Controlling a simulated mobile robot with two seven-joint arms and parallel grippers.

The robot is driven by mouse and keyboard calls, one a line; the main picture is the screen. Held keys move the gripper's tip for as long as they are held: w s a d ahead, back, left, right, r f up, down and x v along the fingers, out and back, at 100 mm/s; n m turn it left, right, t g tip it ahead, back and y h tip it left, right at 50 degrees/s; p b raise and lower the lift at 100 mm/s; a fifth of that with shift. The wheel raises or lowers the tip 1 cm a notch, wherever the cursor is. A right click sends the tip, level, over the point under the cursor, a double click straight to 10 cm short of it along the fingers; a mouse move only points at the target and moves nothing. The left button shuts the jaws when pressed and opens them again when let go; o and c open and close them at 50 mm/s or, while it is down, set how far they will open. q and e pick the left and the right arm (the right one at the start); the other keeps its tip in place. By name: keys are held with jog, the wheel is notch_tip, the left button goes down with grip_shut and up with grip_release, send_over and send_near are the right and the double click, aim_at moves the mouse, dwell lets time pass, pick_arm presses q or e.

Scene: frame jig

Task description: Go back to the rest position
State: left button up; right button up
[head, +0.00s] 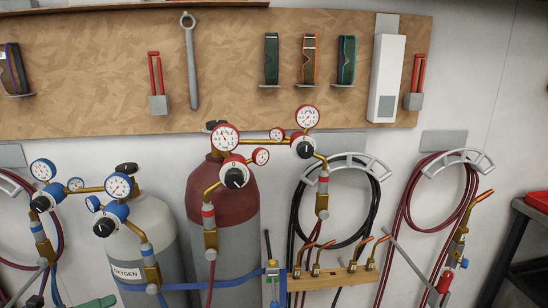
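Neither of my grippers shows in the head view, and no part of my arms can be made out. The view faces a wall with a grey-white oxygen cylinder (148,235) at the left and a red-topped grey cylinder (225,200) in the middle. Blue-trimmed gauges (118,185) sit on the oxygen side. Red-trimmed gauges (225,137) sit above the red-topped cylinder.
A coiled black hose (372,215) and red hose (408,190) hang right. Brass torch tips stand in a wooden rack (335,280). A dark cart (512,245) stands far right.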

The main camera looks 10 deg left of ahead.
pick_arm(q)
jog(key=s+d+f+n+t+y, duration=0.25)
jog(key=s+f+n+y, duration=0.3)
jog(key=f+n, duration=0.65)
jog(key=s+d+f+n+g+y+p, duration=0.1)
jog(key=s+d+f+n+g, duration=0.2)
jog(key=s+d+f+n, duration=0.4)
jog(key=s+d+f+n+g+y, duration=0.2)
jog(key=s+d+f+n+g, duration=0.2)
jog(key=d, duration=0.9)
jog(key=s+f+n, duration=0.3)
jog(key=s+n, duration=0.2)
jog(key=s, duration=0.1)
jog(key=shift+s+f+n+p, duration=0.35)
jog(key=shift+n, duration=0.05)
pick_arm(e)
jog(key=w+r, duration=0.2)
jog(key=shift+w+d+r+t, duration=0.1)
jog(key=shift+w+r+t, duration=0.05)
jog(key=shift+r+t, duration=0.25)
